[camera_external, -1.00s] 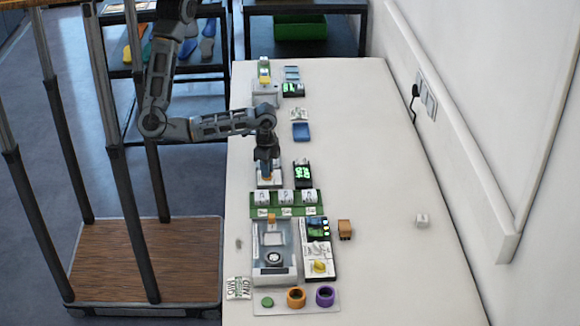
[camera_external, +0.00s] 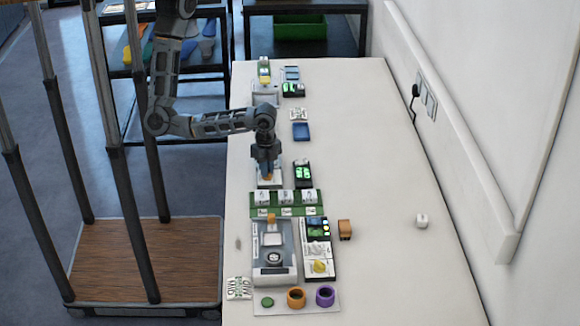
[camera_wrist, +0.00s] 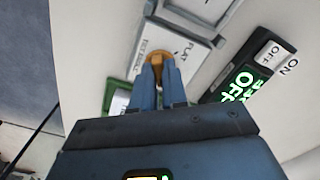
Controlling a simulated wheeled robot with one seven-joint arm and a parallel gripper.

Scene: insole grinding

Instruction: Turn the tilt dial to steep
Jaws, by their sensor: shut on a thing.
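The tilt dial (camera_wrist: 161,58) is a small orange-brown knob on a white plate (camera_wrist: 193,55) with printed words; "FLAT" is legible, and another word is hard to read. In the wrist view my gripper (camera_wrist: 161,71) has its two blue fingers closed around the knob. In the external view my gripper (camera_external: 267,173) points down at the small light-coloured device (camera_external: 272,184) near the table's left edge; the fingers largely cover the dial there. Which mark the dial points to is not clear.
A black unit with green text (camera_wrist: 240,84) and an ON/OFF part stands right of the dial. A green rack (camera_external: 287,211), a grey tray machine (camera_external: 272,281) and a control panel (camera_external: 318,262) stand nearer the camera. A blue block (camera_external: 301,132) lies behind. The table's right side is mostly clear.

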